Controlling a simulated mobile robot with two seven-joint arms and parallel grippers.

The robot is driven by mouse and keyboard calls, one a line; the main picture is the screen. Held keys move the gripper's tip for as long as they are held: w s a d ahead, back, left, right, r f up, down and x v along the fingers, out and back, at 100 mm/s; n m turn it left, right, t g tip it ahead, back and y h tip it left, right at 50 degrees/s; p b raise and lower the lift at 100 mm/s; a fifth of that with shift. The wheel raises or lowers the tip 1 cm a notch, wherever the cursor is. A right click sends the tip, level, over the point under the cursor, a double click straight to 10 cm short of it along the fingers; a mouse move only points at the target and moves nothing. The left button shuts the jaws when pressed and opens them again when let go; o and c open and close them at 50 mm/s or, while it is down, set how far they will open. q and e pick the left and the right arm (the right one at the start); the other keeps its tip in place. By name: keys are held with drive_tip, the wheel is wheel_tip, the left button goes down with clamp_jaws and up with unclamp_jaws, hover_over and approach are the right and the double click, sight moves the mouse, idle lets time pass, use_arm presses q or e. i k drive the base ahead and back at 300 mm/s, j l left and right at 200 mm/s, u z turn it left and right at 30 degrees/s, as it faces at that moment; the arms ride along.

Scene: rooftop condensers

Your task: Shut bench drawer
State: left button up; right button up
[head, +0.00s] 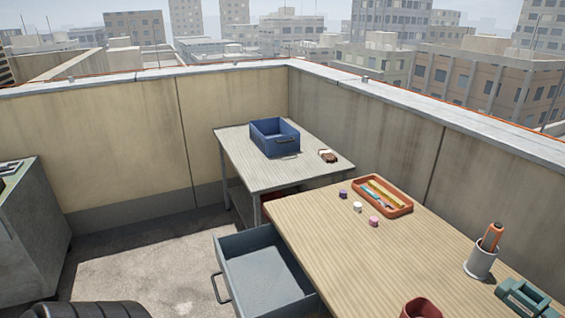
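The bench drawer (265,278) is a grey, open-topped box pulled out from the left side of the wooden-topped bench (330,240). It stands well open and its visible inside looks empty. Its dark bar handle (219,288) is on the drawer's left-hand front. The drawer's near end is cut off by the bottom edge of the head view. Neither of my grippers shows in the head view.
A grey table (235,160) behind the bench holds a blue bin (274,138). On the bench are an orange tray (383,196), small pots, a grey cup (481,262) and a red container (421,309). A dark ribbed object (95,310) is at bottom left. Floor left of the drawer is clear.

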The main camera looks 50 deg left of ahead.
sight(262, 278)
drive_tip(key=k+u, duration=0.2)
drive_tip(key=u, duration=1.7)
